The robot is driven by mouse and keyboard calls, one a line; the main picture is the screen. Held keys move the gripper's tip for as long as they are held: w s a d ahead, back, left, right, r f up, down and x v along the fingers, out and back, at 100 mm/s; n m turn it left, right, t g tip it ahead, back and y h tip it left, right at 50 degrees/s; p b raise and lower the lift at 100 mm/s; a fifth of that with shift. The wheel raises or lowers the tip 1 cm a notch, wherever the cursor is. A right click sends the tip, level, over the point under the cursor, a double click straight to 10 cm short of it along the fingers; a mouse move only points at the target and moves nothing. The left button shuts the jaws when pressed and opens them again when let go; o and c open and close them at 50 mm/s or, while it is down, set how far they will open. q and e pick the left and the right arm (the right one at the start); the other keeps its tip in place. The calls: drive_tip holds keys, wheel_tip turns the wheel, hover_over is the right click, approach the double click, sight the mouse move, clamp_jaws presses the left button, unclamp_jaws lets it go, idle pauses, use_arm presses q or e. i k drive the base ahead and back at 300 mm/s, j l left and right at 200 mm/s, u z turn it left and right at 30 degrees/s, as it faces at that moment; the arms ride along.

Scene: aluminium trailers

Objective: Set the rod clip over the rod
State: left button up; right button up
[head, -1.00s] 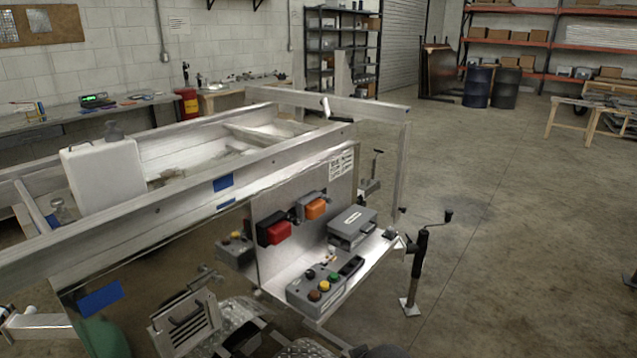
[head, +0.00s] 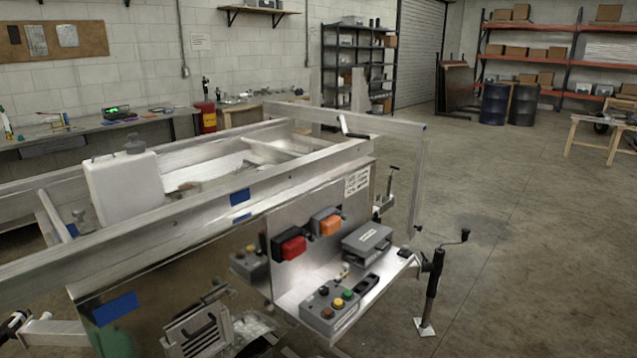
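I cannot surely pick out the rod clip or the rod. A small pale bar with a dark end (head: 345,125) stands tilted on the trailer's far rail; I cannot tell whether it is the rod. The aluminium trailer frame (head: 290,173) fills the left and middle of the view. Neither of my grippers shows in the head view.
A white jug (head: 125,188) stands in the trailer. A crank jack (head: 432,290) stands at right.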

sight(82, 225)
drive_tip(key=u, duration=1.3)
